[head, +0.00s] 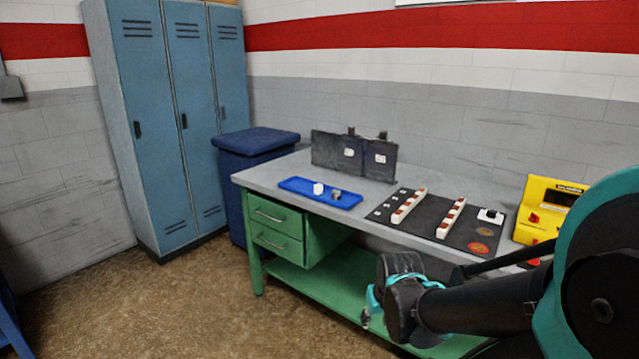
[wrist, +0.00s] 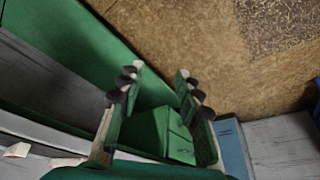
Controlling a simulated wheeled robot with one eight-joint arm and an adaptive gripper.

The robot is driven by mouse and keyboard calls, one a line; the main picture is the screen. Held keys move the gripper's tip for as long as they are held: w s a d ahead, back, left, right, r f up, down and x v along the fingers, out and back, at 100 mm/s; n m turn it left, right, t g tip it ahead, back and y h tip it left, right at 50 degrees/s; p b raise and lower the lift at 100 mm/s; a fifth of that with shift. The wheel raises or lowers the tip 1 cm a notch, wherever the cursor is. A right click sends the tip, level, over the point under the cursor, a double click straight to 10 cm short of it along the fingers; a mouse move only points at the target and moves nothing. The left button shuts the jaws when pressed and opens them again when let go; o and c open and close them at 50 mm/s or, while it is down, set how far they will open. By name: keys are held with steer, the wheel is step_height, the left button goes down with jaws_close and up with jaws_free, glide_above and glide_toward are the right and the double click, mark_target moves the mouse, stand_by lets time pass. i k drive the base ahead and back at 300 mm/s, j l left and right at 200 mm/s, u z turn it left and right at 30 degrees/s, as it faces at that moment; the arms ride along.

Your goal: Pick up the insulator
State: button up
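A blue tray (head: 292,184) lies on the left part of the grey table top. A small white piece (head: 318,188) and a small grey piece (head: 336,195) are in it. The white piece looks like the insulator, but it is too small to be sure. My gripper (wrist: 158,80) is open with nothing between its fingers in the wrist view. In the head view my gripper (head: 368,312) is low in front of the table, to the right of the tray and apart from it. The tray is not in the wrist view.
The green workbench (head: 335,283) has drawers (head: 277,228) at left. A black mat (head: 431,223) holds white strips (head: 408,206). A yellow box (head: 546,205) stands right, dark plates (head: 350,153) behind. A blue bin (head: 252,150) and lockers (head: 170,115) stand left. The front floor is clear.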

mark_target(318, 188)
steer(key=i+j+z, duration=0.4)
steer(key=i+j, duration=1)
steer(key=i, duration=0.15)
